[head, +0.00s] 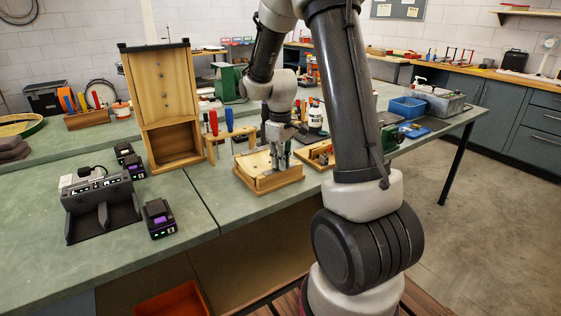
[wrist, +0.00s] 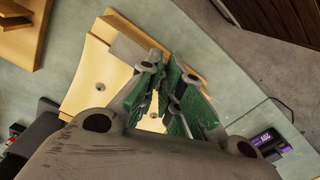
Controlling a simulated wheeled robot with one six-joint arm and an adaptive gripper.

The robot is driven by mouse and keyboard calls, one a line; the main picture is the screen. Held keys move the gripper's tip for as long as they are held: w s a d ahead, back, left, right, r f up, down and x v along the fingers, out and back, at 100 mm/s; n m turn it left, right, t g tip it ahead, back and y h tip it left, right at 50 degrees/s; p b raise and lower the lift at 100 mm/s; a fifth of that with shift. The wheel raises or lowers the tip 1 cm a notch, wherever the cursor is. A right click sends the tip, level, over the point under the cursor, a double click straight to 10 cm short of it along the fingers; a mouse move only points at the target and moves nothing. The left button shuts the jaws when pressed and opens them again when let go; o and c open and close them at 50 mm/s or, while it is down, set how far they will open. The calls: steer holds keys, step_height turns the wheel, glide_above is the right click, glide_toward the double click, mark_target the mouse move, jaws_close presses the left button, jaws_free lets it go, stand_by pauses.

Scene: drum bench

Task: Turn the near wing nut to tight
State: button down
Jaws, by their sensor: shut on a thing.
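A shallow wooden fixture (head: 262,186) with a pale panel lies on the green bench below my gripper. In the wrist view the pale panel (wrist: 88,72) shows small metal screw heads, and a grey bar (wrist: 128,49) lies along one edge. My gripper (head: 280,166) points down at the fixture's near right part. In the wrist view its green-padded fingers (wrist: 168,100) are close together, shut on the near wing nut. The fingers hide the nut, so its angle cannot be told. The far wing nut cannot be made out.
A tall wooden box (head: 162,98) stands left of the fixture, beside a wooden tool rack (head: 231,137) with screwdrivers. A black charger dock (head: 100,199) and a battery (head: 160,218) stand at the left front. A blue bin (head: 407,107) is to the right.

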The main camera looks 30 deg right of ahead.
steer(key=m, duration=0.6)
steer(key=shift+w, duration=0.1)
steer(key=m, duration=0.6)
steer(key=shift+m, duration=0.4)
steer(key=m, duration=1)
steer(key=shift+r, duration=0.1)
steer(key=shift+m, duration=0.3)
steer(key=c, duration=1.5)
jaws_free()
